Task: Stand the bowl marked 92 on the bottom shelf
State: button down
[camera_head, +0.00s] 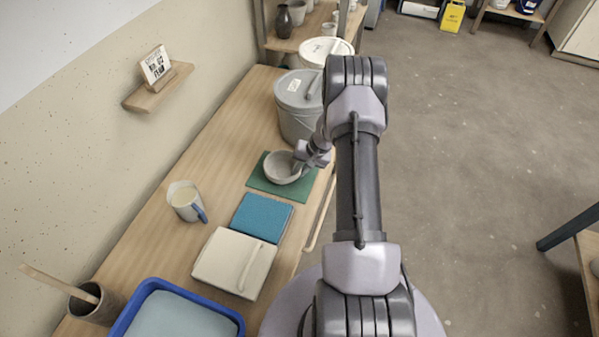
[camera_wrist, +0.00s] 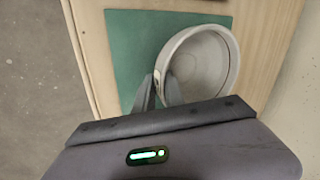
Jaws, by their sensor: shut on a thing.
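A pale grey bowl (camera_head: 281,168) is at the green mat (camera_head: 258,183) on the wooden bench. The bowl (camera_wrist: 201,62) and the mat (camera_wrist: 126,52) also show in the wrist view. My gripper (camera_head: 299,165) is shut on the bowl's near rim; its fingers (camera_wrist: 158,88) straddle the wall in the wrist view. The bowl looks upright; I cannot tell whether it touches the mat. No number is readable on it. A wooden shelf unit (camera_head: 282,42) stands beyond the bench, with pots on it; its lowest board is not clear to see.
A lidded grey bucket (camera_head: 297,120) stands just behind the mat, with a white bucket (camera_head: 317,50) farther back. A blue cloth (camera_head: 262,217), a cream slab (camera_head: 225,262), a jug (camera_head: 183,200) and a blue tray (camera_head: 150,292) lie nearer. The floor at right is largely clear.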

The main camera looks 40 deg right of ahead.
jog(key=shift+f, duration=0.1)
jog(key=c, duration=1.4)
grip_release()
jog(key=shift+c, duration=0.2)
